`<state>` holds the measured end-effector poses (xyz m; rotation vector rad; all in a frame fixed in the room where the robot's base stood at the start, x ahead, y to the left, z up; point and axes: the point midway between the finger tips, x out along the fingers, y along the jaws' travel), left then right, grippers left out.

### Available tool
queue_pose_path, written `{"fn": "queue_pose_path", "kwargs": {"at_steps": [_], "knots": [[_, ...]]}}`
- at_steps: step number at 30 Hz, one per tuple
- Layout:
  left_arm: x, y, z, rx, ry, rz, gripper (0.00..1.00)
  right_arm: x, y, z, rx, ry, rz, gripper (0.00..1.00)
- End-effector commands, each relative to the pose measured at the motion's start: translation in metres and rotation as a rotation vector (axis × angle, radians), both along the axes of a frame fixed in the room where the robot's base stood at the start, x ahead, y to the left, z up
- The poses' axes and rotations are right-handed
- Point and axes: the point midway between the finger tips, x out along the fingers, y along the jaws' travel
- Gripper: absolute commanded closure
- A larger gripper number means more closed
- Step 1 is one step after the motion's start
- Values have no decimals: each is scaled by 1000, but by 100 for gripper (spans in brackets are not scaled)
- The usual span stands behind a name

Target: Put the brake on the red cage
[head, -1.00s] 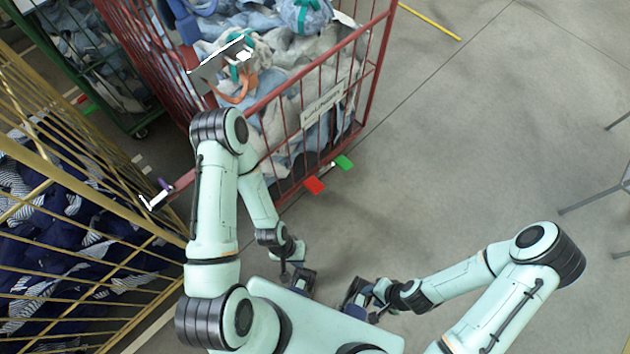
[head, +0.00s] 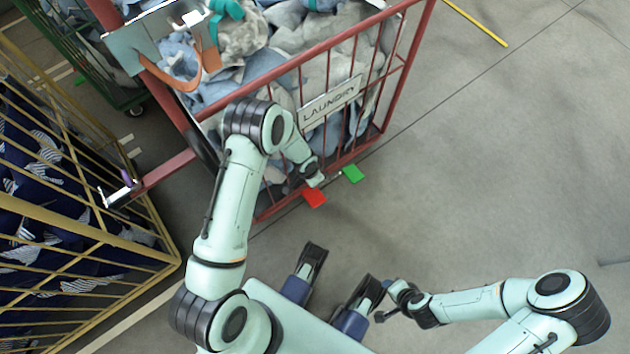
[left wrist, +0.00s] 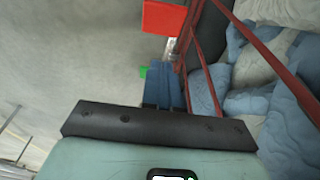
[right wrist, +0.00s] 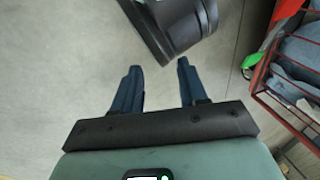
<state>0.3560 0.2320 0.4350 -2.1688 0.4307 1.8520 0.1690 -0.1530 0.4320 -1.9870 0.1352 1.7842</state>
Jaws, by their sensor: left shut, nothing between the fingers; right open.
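The red cage (head: 283,82) is full of pale laundry and has a LAUNDRY sign on its near side. A red pedal (head: 314,197) and a green pedal (head: 353,174) stick out low on that side. My left gripper (head: 318,181) is low by the cage near the pedals, partly hidden by its wrist in the head view. In the left wrist view its fingers (left wrist: 162,68) are shut and empty, with the red pedal (left wrist: 172,17) beyond them and the green pedal (left wrist: 143,71) partly hidden beside them. My right gripper (right wrist: 159,67) is open and empty, away from the cage.
A red bar with a metal end (head: 120,192) juts left from the cage. A yellow cage (head: 130,243) with dark laundry stands at the left, a green cage (head: 122,97) at the upper left. A yellow stick (head: 476,22) lies on the floor.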

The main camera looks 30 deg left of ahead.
Motion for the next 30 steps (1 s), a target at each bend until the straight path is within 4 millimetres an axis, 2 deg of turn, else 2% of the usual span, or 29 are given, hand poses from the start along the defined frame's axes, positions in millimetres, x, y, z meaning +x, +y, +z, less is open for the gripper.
{"fn": "queue_pose_path", "kwargs": {"at_steps": [5,8,21,24,30], "knots": [[0,-1,-7,-1,1,1,100,2,-1,-3,-2,-4,-1,57],[1,-2,-20,-2,4,1,100,7,-3,-7,-9,-16,-7,57],[12,-6,-110,-2,4,2,100,49,-26,-38,-65,-126,-53,57],[7,-4,-123,-2,3,3,100,37,-26,-45,-61,-88,-50,57],[3,-2,-137,-2,1,2,100,28,-28,-52,-61,-58,-52,57]]}}
